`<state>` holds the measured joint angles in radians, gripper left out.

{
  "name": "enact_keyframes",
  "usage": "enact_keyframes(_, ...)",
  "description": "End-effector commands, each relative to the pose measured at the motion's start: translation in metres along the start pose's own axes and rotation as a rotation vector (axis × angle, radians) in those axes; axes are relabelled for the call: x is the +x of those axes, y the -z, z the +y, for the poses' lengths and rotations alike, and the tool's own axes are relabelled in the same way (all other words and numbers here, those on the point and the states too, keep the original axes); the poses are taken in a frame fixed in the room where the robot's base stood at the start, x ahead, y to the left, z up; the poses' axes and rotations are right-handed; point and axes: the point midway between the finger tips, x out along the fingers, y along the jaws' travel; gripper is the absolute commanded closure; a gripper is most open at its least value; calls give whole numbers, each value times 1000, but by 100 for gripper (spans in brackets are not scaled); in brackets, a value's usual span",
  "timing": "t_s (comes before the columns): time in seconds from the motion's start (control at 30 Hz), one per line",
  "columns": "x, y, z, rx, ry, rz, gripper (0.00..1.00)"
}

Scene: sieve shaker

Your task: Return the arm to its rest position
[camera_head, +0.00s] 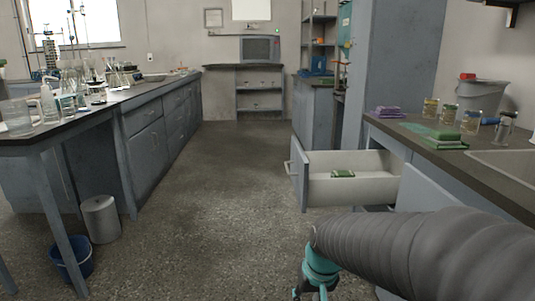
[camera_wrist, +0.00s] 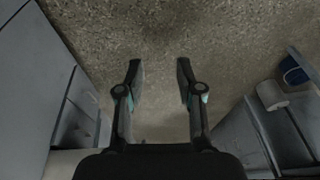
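My gripper (camera_wrist: 157,75) shows in the wrist view with its two fingers apart and nothing between them. It faces the bare speckled floor. In the head view my arm, in a dark ribbed sleeve, reaches in from the lower right, and its teal wrist part hangs at the bottom centre-right. The fingertips are not clearly visible there. The arm is in front of the open drawer (camera_head: 352,190), apart from it as far as I can tell.
A small green item (camera_head: 343,174) lies in the open drawer. The right counter (camera_head: 400,133) holds jars, a grey bucket (camera_head: 482,98) and a sink. Glassware crowds the left bench (camera_head: 125,92). A bin (camera_head: 101,219) and blue bucket (camera_head: 71,262) stand at left. The middle aisle is clear.

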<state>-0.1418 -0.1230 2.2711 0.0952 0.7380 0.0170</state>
Motion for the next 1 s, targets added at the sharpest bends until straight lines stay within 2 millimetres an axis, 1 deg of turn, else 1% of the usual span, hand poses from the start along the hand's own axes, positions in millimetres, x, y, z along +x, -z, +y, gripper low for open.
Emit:
enact_keyframes(0.03,-19,-16,6,-8,-11,-7,64)
enact_keyframes(0.2,-59,-66,23,-23,-47,-23,64)
enact_keyframes(0.3,-80,-88,31,-19,-66,-1,64)
enact_keyframes(0.4,-101,-103,38,-11,-82,52,64)
enact_keyframes(0.53,-126,-113,42,6,-92,132,64)
enact_keyframes(0.7,-154,-115,45,25,-100,218,64)
enact_keyframes(0.87,-165,-115,47,37,-105,245,64)
enact_keyframes(1.0,-164,-115,48,38,-106,243,64)
